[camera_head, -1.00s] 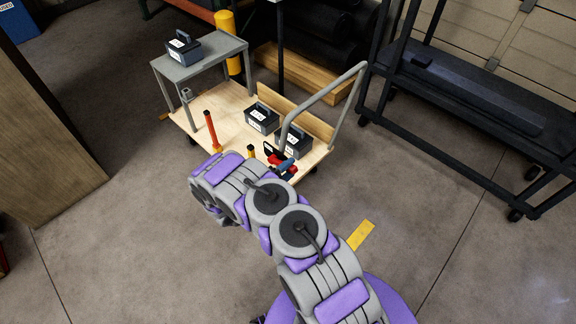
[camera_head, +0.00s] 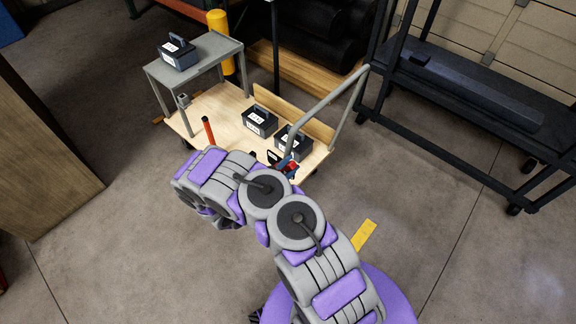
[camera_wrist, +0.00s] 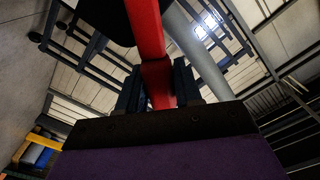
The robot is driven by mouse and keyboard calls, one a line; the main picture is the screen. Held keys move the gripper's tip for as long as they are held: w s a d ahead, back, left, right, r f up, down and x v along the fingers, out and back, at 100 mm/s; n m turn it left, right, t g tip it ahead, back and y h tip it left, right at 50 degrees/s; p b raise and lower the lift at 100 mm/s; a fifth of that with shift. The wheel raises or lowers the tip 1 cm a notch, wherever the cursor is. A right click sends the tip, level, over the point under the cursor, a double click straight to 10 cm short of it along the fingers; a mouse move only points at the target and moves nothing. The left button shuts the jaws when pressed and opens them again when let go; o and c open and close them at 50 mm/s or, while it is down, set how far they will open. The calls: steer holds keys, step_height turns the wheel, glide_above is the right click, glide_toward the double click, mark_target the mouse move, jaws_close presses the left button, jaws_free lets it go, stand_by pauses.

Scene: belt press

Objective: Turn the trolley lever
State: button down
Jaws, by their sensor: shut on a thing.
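The trolley (camera_head: 228,104) has a pale wooden deck and a grey tube handle (camera_head: 325,96) at its right. A red lever (camera_wrist: 149,35) runs up through the wrist view, between the dark fingers of my gripper (camera_wrist: 158,88), which are shut on it. In the head view a small red part (camera_head: 292,168) with dark blue and black pieces shows at the trolley's near right edge, close to the handle's foot. My arm hides most of that spot, and the gripper's grip cannot be made out there.
An orange post (camera_head: 208,130) with a black tip stands at the deck's near left. Black boxes (camera_head: 259,121) sit on the deck, and another (camera_head: 177,54) on the raised grey shelf (camera_head: 215,50). A black rack (camera_head: 460,105) stands at right.

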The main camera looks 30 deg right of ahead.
stand_by(0.3)
steer(key=c, duration=0.8)
jaws_free()
steer(key=shift+c, duration=0.2)
